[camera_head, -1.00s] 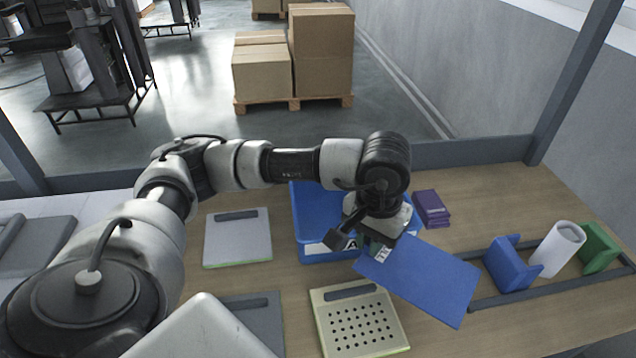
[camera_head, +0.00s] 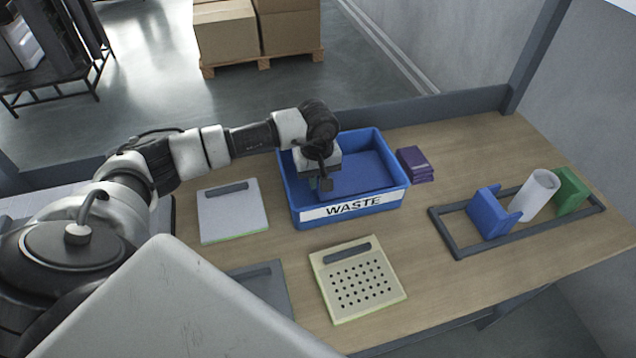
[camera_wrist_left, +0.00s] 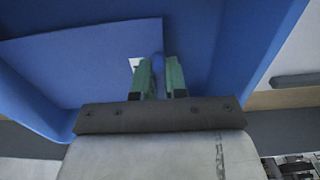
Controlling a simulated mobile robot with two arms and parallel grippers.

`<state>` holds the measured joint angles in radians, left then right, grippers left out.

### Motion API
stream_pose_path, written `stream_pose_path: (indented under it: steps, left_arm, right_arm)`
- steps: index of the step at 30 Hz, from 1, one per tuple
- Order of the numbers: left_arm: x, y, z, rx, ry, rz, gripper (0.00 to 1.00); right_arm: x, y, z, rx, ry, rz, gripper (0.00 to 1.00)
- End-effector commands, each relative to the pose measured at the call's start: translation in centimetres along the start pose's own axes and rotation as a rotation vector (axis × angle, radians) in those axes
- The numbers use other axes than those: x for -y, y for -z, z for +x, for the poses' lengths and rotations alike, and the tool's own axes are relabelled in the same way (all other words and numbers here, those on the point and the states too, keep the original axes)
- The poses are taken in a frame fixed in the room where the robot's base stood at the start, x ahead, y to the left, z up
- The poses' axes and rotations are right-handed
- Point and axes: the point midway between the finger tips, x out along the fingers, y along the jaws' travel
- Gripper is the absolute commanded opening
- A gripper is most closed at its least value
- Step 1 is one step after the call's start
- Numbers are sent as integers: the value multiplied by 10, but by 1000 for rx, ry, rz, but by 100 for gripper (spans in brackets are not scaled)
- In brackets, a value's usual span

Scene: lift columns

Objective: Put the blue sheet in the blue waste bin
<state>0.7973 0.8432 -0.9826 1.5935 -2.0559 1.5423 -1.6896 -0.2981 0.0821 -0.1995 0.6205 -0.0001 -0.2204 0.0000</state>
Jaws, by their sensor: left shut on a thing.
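The blue waste bin (camera_head: 393,196) stands on the bench, with a white WASTE label on its front wall. My left gripper (camera_head: 322,186) is over the left part of the bin and reaches down inside its rim. It is shut on the blue sheet (camera_head: 362,172), which lies within the bin's outline. In the left wrist view the green-padded fingers (camera_wrist_left: 160,78) pinch the edge of the blue sheet (camera_wrist_left: 80,65), with bin walls around it. Whether the sheet touches the bin floor I cannot tell. My right gripper is not in view.
Purple blocks (camera_head: 415,164) sit right of the bin. A grey panel (camera_head: 232,211) lies left, a perforated beige panel (camera_head: 357,280) in front. A dark frame (camera_head: 445,236) at right holds a blue holder (camera_head: 490,215), a white cylinder (camera_head: 537,192) and a green holder (camera_head: 571,190).

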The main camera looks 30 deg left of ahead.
Motion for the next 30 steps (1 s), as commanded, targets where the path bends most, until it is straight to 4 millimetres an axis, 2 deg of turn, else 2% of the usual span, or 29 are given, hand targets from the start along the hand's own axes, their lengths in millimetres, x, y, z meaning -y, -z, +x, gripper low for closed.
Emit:
stream_pose_path:
  steps: [6,17,18,22,30]
  left_arm:
    - [0,-1,28,1,2,1,0]
    - [0,0,33,0,0,2,0]
    - [0,0,32,0,0,2,17]
    - [0,0,31,0,0,2,37]
    - [0,0,30,0,0,2,38]
  right_arm:
    - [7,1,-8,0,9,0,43]
    - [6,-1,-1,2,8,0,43]
    - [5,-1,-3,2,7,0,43]
    - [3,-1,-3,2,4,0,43]
    - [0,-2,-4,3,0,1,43]
